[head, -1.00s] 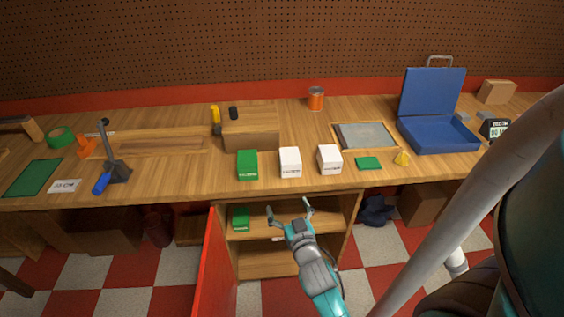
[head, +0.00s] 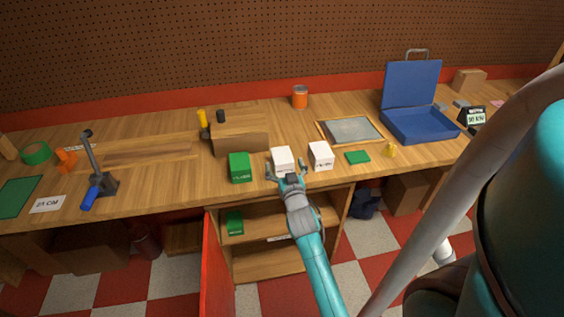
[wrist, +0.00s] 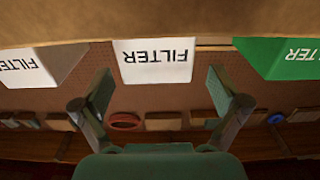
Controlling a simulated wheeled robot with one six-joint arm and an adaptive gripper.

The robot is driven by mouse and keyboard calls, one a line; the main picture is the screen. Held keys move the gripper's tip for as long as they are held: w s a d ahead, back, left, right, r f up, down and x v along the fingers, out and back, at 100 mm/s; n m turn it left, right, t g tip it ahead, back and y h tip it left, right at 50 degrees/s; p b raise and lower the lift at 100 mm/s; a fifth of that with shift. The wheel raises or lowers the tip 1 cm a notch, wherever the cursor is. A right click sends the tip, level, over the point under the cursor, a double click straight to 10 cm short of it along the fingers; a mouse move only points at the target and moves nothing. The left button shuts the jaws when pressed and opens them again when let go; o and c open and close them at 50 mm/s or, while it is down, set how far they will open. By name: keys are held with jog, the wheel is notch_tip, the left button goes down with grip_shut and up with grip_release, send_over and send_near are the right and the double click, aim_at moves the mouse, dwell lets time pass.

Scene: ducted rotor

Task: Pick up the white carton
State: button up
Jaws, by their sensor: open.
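A white carton (head: 283,156) stands on the workbench, partly hidden by my gripper (head: 287,174). In the wrist view, which is upside down, this white carton (wrist: 153,62) reads FILTER and shows ahead between the fingertips. My gripper (wrist: 159,82) is open and empty there, a finger on each side of the carton's lower part in the picture. I cannot tell the exact gap. A second white carton (head: 320,155) stands just to the right in the head view; it is at the left in the wrist view (wrist: 35,64).
A green carton (head: 239,167) stands to the left of the white ones. A small green block (head: 357,157) and a yellow piece (head: 391,150) lie to the right. A wooden box (head: 240,138) stands behind. Below is an open shelf with another green carton (head: 234,222).

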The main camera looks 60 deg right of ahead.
aim_at(282, 155)
jog(key=shift+x, duration=2.4)
jog(key=shift+s, duration=0.1)
jog(key=shift+c, duration=0.3)
jog(key=c, duration=1.2)
jog(key=shift+c, duration=0.2)
jog(key=shift+r, duration=0.15)
